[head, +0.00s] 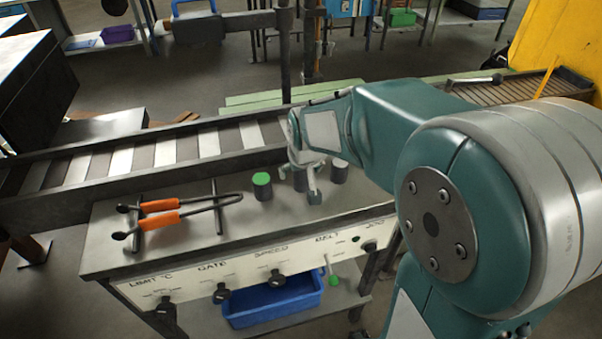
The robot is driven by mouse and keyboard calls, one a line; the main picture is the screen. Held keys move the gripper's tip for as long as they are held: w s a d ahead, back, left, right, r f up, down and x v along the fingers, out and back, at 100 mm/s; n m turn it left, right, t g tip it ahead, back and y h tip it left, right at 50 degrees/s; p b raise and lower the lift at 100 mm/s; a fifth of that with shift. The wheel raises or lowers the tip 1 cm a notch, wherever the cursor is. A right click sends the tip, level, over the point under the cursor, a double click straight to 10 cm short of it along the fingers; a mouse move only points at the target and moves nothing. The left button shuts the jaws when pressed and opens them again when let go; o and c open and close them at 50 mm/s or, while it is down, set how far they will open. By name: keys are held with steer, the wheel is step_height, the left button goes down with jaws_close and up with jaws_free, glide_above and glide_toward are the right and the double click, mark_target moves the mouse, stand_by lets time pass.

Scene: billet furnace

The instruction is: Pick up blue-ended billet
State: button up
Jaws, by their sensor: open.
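A dark billet with a green end (262,187) stands upright on the bench top. A second dark billet (300,183) stands to its right, partly behind my gripper; its end is hidden, so I cannot tell its colour. A third dark billet with a pale, whitish end (340,172) stands further right. No blue end shows on any billet in this view. My gripper (312,191) is open and points down at the row, in front of the middle billet. I cannot tell whether its fingers are around that billet or only in front of it.
Orange-handled tongs (160,213) lie on a rack on the bench's (240,236) left side. A slatted conveyor (165,153) runs behind the bench. A dark vertical post (285,60) rises behind it. Knobs line the front panel (250,280), and a blue bin (275,300) sits below.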

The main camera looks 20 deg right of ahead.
steer(key=c, duration=1.3)
steer(key=shift+c, duration=0.2)
steer(key=shift+w+r, duration=0.1)
steer(key=shift+r, duration=0.4)
steer(key=v, duration=0.2)
steer(key=shift+w+r, duration=0.1)
steer(key=shift+r, duration=0.35)
steer(key=s+d+r, duration=0.1)
steer(key=s+r, duration=0.8)
steer(key=s, duration=0.4)
steer(key=shift+s, duration=0.35)
